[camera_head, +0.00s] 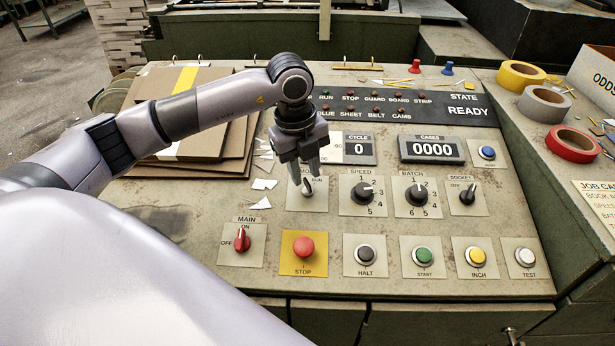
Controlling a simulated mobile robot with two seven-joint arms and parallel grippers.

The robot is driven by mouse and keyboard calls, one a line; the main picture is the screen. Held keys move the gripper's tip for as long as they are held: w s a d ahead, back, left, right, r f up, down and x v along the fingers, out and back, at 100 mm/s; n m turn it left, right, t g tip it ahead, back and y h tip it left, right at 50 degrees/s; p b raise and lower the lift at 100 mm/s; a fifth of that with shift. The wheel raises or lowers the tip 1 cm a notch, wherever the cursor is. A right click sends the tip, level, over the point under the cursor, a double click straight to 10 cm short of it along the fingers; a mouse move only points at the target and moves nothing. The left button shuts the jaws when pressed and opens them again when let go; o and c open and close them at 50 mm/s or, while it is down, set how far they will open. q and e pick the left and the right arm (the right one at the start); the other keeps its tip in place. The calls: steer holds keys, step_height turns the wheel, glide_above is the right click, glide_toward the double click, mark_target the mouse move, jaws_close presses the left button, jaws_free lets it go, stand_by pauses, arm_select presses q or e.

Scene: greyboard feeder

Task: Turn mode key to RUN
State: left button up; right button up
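The mode key (308,189) is a small dark key switch on a pale plate at the upper left of the control panel. The plate's label is partly hidden by my gripper; RUN shows at its right side. My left gripper (306,178) points down right over the key. Its two fingers are apart, with their tips close to the key; I cannot tell whether they touch it. The key's exact pointing is partly hidden. My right gripper is not in view.
SPEED (363,194), BATCH (417,194) and SOCKET (467,194) knobs sit to the right. The red MAIN switch (242,240), red STOP button (304,247) and other buttons line the front. Greyboard sheets (140,90) lie behind my arm. The display reads READY (468,112).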

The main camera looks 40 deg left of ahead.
mark_target(307, 180)
arm_select(q)
steer(key=shift+w+d+f, duration=0.15)
steer(key=shift+f, duration=1.4)
jaws_close()
steer(key=shift+m, duration=0.3)
steer(key=m, duration=0.5)
steer(key=shift+w+d+g+y+b, duration=0.1)
steer(key=shift+g+y+b, duration=0.3)
steer(key=m+y+b, duration=0.1)
steer(key=m, duration=0.4)
steer(key=shift+m, duration=0.7)
